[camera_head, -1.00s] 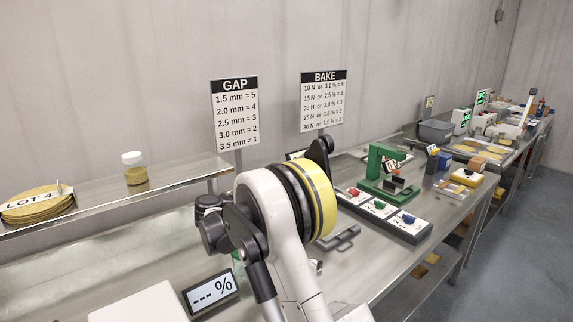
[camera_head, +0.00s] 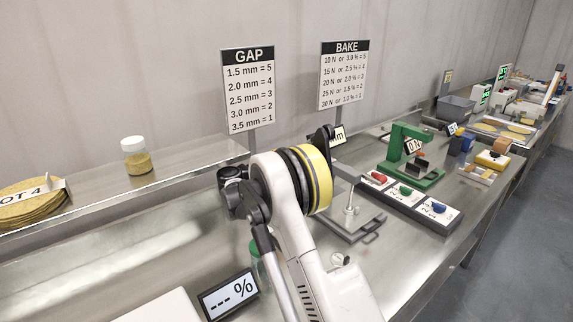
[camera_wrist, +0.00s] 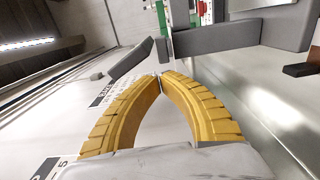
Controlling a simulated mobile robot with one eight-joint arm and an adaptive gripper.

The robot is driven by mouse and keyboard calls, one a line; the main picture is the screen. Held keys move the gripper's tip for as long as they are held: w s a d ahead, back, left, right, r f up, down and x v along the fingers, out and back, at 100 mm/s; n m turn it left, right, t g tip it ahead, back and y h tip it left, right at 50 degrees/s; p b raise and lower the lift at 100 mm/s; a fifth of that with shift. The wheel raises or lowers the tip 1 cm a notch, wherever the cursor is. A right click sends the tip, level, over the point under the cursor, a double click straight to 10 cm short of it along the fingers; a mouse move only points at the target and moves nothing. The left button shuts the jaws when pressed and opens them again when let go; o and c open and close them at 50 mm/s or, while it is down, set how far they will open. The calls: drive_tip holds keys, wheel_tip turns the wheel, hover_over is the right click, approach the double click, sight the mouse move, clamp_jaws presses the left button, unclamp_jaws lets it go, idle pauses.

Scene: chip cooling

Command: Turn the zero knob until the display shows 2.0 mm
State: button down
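A small display (camera_head: 338,136) with "mm" on it shows behind my arm in the head view; its number is hidden. Below it is a metal stand with a post (camera_head: 350,212) on a flat grey base (camera_head: 366,226). I cannot make out the zero knob for certain. My gripper is hidden behind my arm in the head view. In the wrist view my gripper (camera_wrist: 160,77) has its two yellow fingers curved together with the tips meeting, and nothing shows between them. A grey bar (camera_wrist: 215,40) and a dark tilted plate (camera_wrist: 130,62) lie just beyond the tips.
A GAP sign (camera_head: 249,92) and a BAKE sign (camera_head: 343,77) stand at the back. A "--- %" display (camera_head: 229,295) is at the front. A green press (camera_head: 398,145) and boxes with red, green and blue knobs (camera_head: 405,194) stand to the right. A lidded jar (camera_head: 136,156) is on the shelf.

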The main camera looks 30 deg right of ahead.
drive_tip(key=d+b, duration=0.1)
drive_tip(key=d, duration=0.6)
drive_tip(key=shift+w+b, duration=0.4)
drive_tip(key=shift+w, duration=0.05)
drive_tip(key=shift+w+d+m+g+p, duration=0.15)
drive_tip(key=shift+w+m+g+p, duration=0.1)
drive_tip(key=shift+m+g, duration=0.65)
drive_tip(key=shift+w+d+m+g+p, duration=0.1)
drive_tip(key=shift+m+g+p, duration=0.3)
drive_tip(key=shift+g, duration=0.9)
drive_tip(key=shift+w+d+p, duration=0.35)
drive_tip(key=shift+d+p, duration=0.05)
drive_tip(key=shift+d, duration=0.5)
